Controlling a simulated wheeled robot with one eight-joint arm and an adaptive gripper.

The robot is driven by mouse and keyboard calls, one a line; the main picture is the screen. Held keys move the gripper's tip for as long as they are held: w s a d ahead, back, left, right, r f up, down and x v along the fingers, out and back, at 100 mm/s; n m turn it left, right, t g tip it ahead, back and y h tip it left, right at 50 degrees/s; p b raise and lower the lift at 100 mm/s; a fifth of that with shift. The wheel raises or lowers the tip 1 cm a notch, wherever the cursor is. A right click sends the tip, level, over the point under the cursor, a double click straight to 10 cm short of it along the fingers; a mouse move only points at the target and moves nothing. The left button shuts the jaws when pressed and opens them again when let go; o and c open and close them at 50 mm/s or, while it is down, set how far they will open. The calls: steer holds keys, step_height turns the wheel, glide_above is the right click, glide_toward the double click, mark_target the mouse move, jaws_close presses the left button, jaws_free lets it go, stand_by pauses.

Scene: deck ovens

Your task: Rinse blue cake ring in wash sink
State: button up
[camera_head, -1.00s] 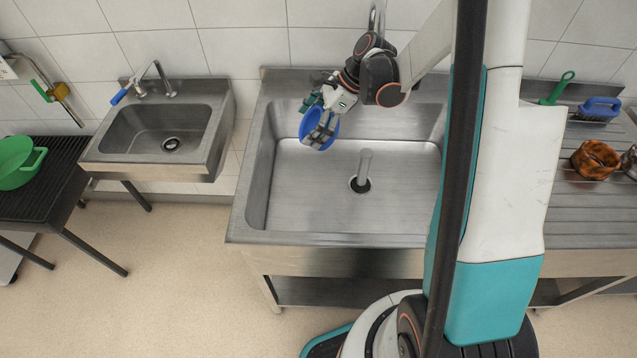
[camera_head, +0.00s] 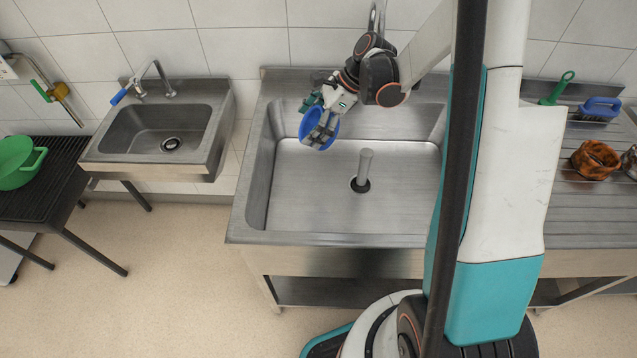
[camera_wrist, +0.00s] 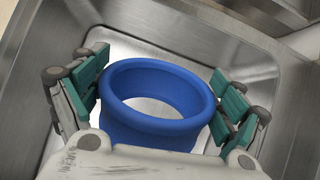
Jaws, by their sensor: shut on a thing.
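The blue cake ring (camera_head: 309,124) is held over the left back part of the large wash sink (camera_head: 290,210). My gripper (camera_head: 322,118) is shut on it. In the wrist view the ring (camera_wrist: 155,130) sits between the two teal-padded fingers of my gripper (camera_wrist: 160,95), and I see through its open middle to the sink's metal. The ring is tilted in the head view and looks clear of the sink floor. A grey standpipe (camera_head: 365,165) rises from the drain. The sink's tap (camera_head: 377,18) is partly hidden behind my arm. I cannot make out any running water.
A smaller sink (camera_head: 160,135) with its own tap stands to the left. A green bowl (camera_head: 18,160) rests on a dark rack (camera_head: 62,170). On the right drainboard (camera_head: 590,225) are a brown ring (camera_head: 595,160), a blue brush (camera_head: 598,108) and a green-handled tool (camera_head: 557,90).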

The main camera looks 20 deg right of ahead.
steer(key=shift+r, duration=0.1)
steer(key=shift+r+p, duration=1.15)
steer(key=shift+r, duration=0.8)
steer(key=shift+f, duration=0.1)
steer(key=shift+f+b, duration=2.2)
steer(key=shift+f, duration=1.5)
steer(key=shift+r, duration=0.1)
step_height(320, 180, down, 19)
steer(key=b, duration=1)
steer(key=shift+b, duration=0.35)
steer(key=shift+r, duration=0.15)
